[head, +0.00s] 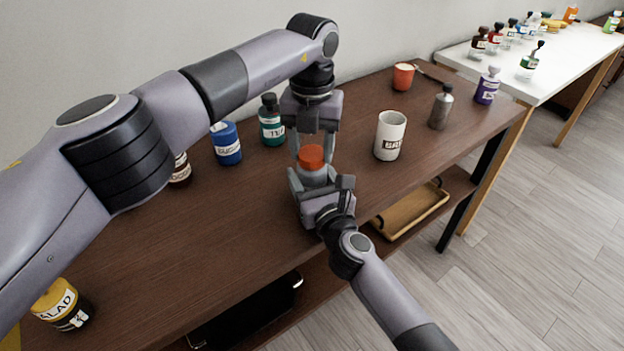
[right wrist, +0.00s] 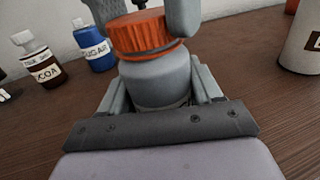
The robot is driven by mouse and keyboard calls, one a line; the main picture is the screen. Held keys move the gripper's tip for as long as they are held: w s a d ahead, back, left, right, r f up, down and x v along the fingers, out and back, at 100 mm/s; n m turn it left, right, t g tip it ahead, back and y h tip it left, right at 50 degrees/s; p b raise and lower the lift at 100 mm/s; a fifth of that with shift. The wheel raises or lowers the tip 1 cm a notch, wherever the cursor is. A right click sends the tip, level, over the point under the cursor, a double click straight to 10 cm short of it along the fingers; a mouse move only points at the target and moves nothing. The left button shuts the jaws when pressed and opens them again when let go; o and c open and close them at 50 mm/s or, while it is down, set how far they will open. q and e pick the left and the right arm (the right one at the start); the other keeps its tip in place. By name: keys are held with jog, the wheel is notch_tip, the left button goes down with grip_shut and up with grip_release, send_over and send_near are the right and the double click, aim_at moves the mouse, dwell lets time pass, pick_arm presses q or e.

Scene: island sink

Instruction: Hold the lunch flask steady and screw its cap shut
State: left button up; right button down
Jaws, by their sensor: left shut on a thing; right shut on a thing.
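The lunch flask is a grey jar (right wrist: 160,82) standing upright on the brown table, with its orange-red cap (head: 311,157) on top. My right gripper (head: 315,180) comes from the front and is shut around the flask body, one finger on each side. My left gripper (head: 312,150) points straight down from above and is shut on the cap. In the right wrist view its fingers flank the ribbed cap (right wrist: 140,34). The cap sits over the flask's mouth; I cannot tell how tight it is. The flask's lower body is partly hidden by my right gripper.
A white mug (head: 390,135) stands to the right, with a grey bottle (head: 441,108) and a red cup (head: 403,77) beyond. A teal bottle (head: 271,122) and a blue jar (head: 226,144) stand behind left. A yellow-lidded jar (head: 62,303) is at front left.

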pick_arm(q)
jog(key=m, duration=0.7)
jog(key=shift+m, duration=0.4)
jog(key=o, duration=1.2)
jog(key=shift+c, duration=0.2)
jog(key=shift+r, duration=2.3)
jog(key=shift+c, duration=0.4)
jog(key=n, duration=0.2)
jog(key=r+n, duration=0.1)
jog(key=shift+r+n, duration=0.3)
jog(key=shift+n, duration=0.1)
jog(key=r+n, duration=0.1)
jog(key=n, duration=0.3)
jog(key=shift+r, duration=0.4)
